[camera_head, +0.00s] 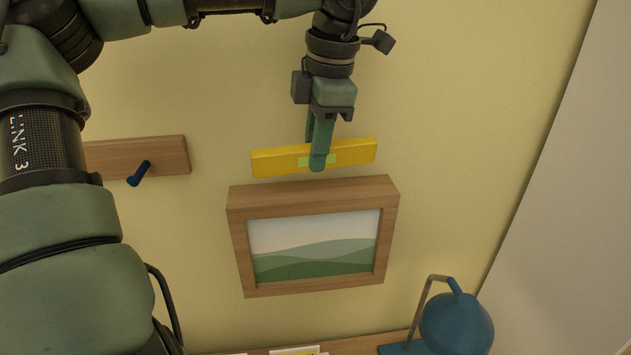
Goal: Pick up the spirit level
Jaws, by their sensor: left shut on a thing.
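The spirit level is a yellow bar (353,153) with a pale green window near its middle. It is above the framed picture (313,284), tilted slightly with its right end higher. My left gripper (318,160) comes down from above and is shut on the level near its middle, covering part of the green window. A gap of wall shows between most of the level and the frame's top; I cannot tell whether they touch anywhere. My right gripper is not in view.
A wooden rail (140,157) with a dark blue peg (138,174) is on the wall at left. A blue lamp (456,322) stands at the lower right on a wooden surface. The pale yellow wall is clear right of the level.

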